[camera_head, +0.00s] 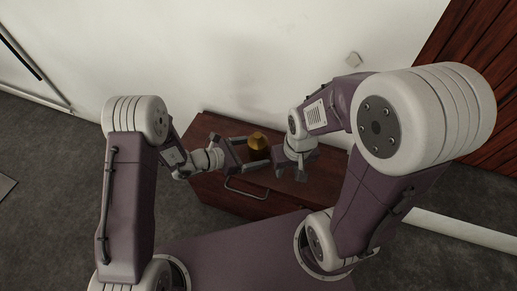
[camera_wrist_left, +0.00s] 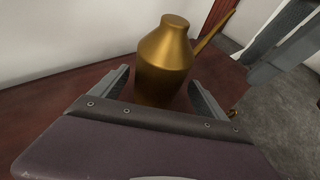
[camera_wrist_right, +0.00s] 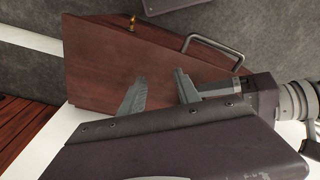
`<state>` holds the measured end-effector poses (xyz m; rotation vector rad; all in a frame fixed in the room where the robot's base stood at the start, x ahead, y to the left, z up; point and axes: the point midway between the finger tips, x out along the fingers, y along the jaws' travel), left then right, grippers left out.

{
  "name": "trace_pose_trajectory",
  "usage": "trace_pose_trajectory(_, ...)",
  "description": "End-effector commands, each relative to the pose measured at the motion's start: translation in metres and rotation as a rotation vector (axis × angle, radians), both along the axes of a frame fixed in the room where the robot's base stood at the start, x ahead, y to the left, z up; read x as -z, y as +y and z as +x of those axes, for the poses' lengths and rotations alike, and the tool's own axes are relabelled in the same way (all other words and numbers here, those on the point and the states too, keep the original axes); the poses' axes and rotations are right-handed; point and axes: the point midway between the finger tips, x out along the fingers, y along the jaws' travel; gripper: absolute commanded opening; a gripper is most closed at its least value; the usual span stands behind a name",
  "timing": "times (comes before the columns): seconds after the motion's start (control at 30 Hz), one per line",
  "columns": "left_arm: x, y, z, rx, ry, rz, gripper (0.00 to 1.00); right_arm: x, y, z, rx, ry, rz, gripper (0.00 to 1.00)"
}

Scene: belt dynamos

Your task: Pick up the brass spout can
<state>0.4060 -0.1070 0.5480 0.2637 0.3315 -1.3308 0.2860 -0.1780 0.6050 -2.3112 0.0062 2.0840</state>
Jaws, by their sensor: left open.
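The brass spout can (camera_head: 257,141) stands upright on the dark red cabinet top. My left gripper (camera_head: 257,153) is open, with its fingers on either side of the can's lower body. In the left wrist view the can (camera_wrist_left: 165,62) rises between the two fingers, and its spout points to the upper right. I cannot tell if a finger touches it. My right gripper (camera_head: 290,173) is open and empty over the cabinet, to the right of the can. Its spread fingers also show in the right wrist view (camera_wrist_right: 158,88), where I cannot make out the can.
The cabinet (camera_head: 215,128) has a metal bar handle (camera_head: 246,190) on its near side. A small brass piece (camera_wrist_right: 132,23) sits at the cabinet's edge. A white wall (camera_head: 240,60) stands close behind. My two arms are near each other above the cabinet.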

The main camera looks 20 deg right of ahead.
Motion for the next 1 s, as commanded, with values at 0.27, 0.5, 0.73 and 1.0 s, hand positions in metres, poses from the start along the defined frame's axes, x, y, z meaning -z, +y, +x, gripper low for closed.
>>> trace_pose_trajectory(0.27, 0.026, -0.038, 0.011, 0.004, -0.002, 0.0, 0.85, 0.026, 0.0, 0.0, 0.0, 0.0, 0.0, 0.39)
trace_pose_trajectory(0.5, 0.025, -0.042, 0.013, 0.0, -0.001, 0.0, 0.85, 0.025, 0.0, 0.0, 0.0, 0.0, 0.0, 0.39)
trace_pose_trajectory(0.73, 0.025, -0.042, 0.013, 0.0, -0.001, 0.0, 0.29, 0.025, 0.0, 0.0, 0.0, 0.0, 0.0, 0.39)
trace_pose_trajectory(1.0, 0.024, -0.042, 0.013, 0.001, -0.002, -0.002, 0.0, 0.025, 0.0, 0.0, 0.0, 0.0, 0.0, 0.39)
